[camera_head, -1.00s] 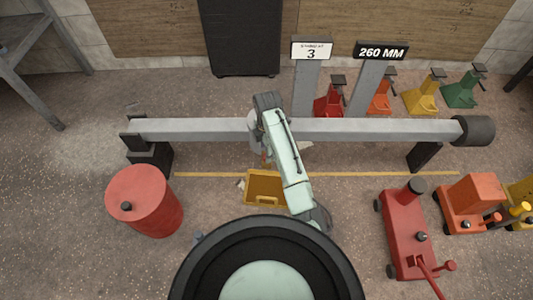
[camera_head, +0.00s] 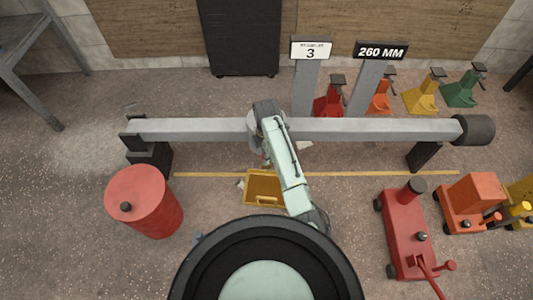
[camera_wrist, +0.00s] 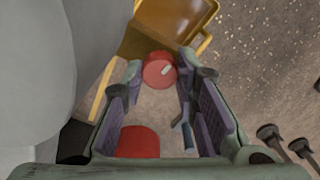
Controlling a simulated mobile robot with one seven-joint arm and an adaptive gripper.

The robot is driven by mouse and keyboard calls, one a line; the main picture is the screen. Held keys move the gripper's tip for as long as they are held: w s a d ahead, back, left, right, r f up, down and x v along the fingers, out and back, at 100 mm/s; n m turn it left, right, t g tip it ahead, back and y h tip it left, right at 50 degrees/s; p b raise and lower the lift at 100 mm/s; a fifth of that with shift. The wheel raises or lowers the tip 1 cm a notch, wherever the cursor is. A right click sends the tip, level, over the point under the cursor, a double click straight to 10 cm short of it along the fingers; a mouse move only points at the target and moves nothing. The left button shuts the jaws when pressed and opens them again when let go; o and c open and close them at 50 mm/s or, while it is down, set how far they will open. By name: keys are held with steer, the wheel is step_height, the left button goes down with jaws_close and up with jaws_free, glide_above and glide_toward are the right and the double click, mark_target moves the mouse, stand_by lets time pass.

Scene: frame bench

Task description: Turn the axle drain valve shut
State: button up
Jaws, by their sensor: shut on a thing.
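In the wrist view a round red knob (camera_wrist: 158,72) with a white mark, which I take as the axle drain valve, sits between the tips of my gripper (camera_wrist: 160,76). My gripper is shut on it. The white mark lies slanted. In the head view my arm covers the knob and the gripper. The long grey axle (camera_head: 370,130) spans the stand, with its rounded middle (camera_head: 253,124) partly behind my arm. Its grey curved side also fills the left of the wrist view (camera_wrist: 28,70).
A yellow tray (camera_head: 264,201) lies on the floor below the axle. A red drum (camera_head: 150,215) stands at left, and a red jack (camera_head: 405,235) at right. Several coloured stands (camera_head: 421,100) are behind the axle. In the wrist view another red thing (camera_wrist: 138,142) shows between the fingers; I cannot tell what it is.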

jaws_close()
steer(key=shift+r+m+p, duration=0.15)
steer(key=shift+m+p, duration=0.15)
steer(key=shift+p, duration=0.15)
steer(key=shift+r+m+p, duration=0.1)
steer(key=shift+m+p, duration=0.8)
steer(key=shift+p, duration=0.2)
steer(key=m+p, duration=0.3)
steer(key=m, duration=0.1)
steer(key=shift+m+p, duration=0.3)
steer(key=shift+p, duration=0.1)
steer(key=m+p, duration=0.2)
steer(key=m, duration=0.2)
steer(key=shift+m+p, duration=0.3)
steer(key=shift+p, duration=0.05)
steer(key=shift+f+m+p, duration=0.15)
steer(key=shift+m+p, duration=0.25)
steer(key=shift+m, duration=0.65)
steer(key=shift+f+m+p, duration=0.1)
steer(key=shift+m+p, duration=0.25)
steer(key=shift+m, duration=0.7)
